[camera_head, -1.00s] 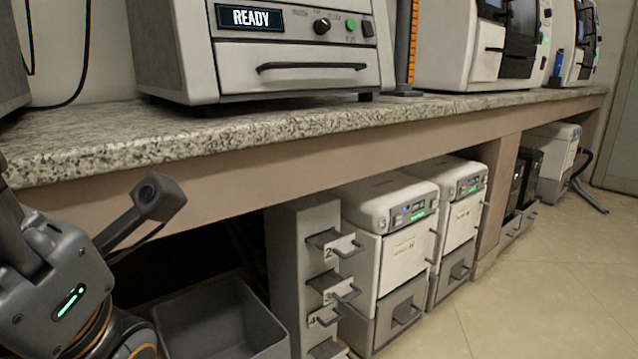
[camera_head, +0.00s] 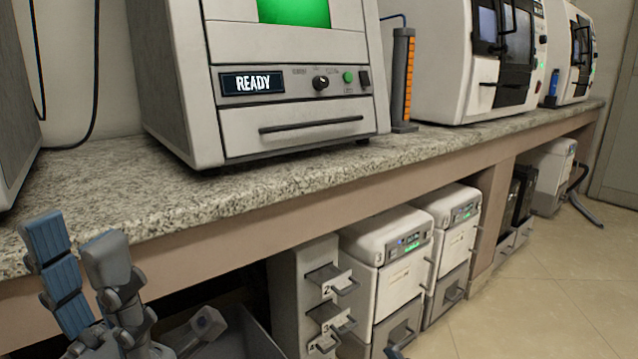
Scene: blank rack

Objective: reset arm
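My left gripper (camera_head: 78,250) is at the lower left, pointing up in front of the counter's front edge. Its two blue-grey ribbed fingers stand apart with a gap between them, and I see nothing held. It is open and empty. Part of my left wrist shows below it at the picture's bottom edge. My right gripper is not in view.
A granite counter (camera_head: 180,208) runs from left to back right. On it stand a white machine reading "READY" (camera_head: 253,84) and other white machines (camera_head: 437,60). Below are a numbered rack (camera_head: 290,285), white units (camera_head: 390,235) and a grey bin (camera_head: 245,335). Open floor (camera_head: 555,290) lies right.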

